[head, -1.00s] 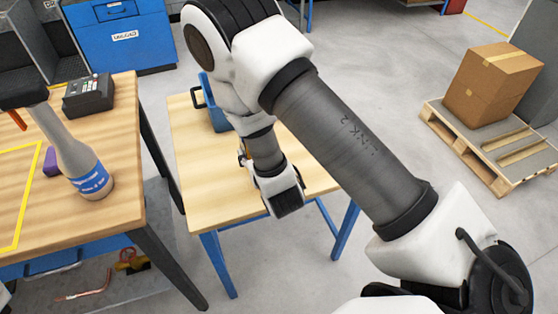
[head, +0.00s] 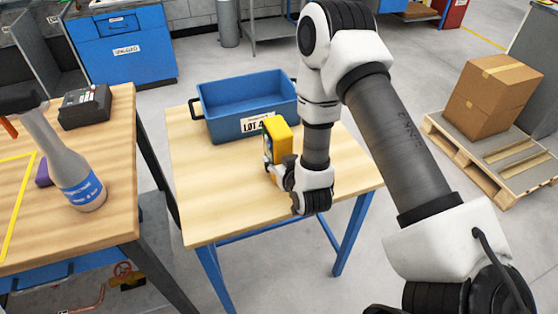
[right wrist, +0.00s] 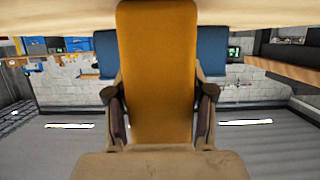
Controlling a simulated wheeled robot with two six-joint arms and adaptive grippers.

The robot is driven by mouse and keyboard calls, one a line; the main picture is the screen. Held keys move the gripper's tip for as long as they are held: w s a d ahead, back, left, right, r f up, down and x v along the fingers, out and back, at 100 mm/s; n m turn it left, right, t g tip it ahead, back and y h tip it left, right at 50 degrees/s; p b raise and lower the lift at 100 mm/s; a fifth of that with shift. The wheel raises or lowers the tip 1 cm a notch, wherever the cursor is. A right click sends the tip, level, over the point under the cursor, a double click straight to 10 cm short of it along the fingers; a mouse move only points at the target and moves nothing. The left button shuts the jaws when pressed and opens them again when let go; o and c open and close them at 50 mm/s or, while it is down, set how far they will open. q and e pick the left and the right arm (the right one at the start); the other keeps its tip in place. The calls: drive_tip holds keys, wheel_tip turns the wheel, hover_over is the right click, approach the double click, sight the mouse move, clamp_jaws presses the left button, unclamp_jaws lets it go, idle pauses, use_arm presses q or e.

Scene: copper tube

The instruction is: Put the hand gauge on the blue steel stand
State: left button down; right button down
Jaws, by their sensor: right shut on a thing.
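The hand gauge, a yellow block-shaped device (head: 281,135), is in my right gripper (head: 274,168) over the wooden top of the blue-legged steel stand (head: 215,210). The gripper is shut on it, with a finger on each side. In the right wrist view the yellow body (right wrist: 158,70) stands between the two fingers (right wrist: 159,105). I cannot tell whether the gauge touches the top. My right arm hides part of the stand's right side. My left gripper is not in view.
A blue bin (head: 240,105) with a label stands on the back of the stand, just behind the gauge. The front left of the top is bare. A workbench (head: 110,225) at the left holds a spray bottle (head: 75,170) and a black device (head: 84,106).

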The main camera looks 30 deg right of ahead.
drive_tip(key=shift+c, duration=1.7)
unclamp_jaws()
drive_tip(key=shift+s+r, duration=0.1)
drive_tip(key=shift+r, duration=0.05)
drive_tip(key=p+v, duration=0.1)
drive_tip(key=v, duration=0.5)
drive_tip(key=shift+a+r, duration=0.1)
drive_tip(key=shift+r, duration=0.05)
drive_tip(key=p+v, duration=0.5)
drive_tip(key=p, duration=0.2)
drive_tip(key=s+a+f+n+g+y, duration=0.1)
drive_tip(key=s+a+f+g, duration=0.2)
drive_tip(key=s+f+g, duration=0.3)
drive_tip(key=s+a+f+n+g+y, duration=0.1)
drive_tip(key=s+a+f+g+y, duration=0.1)
drive_tip(key=s+f+g, duration=0.5)
drive_tip(key=s+a+f, duration=0.1)
drive_tip(key=s, duration=0.4)
drive_tip(key=shift+a+f+p, duration=0.15)
drive_tip(key=shift+f+p, duration=0.15)
drive_tip(key=shift+s, duration=0.15)
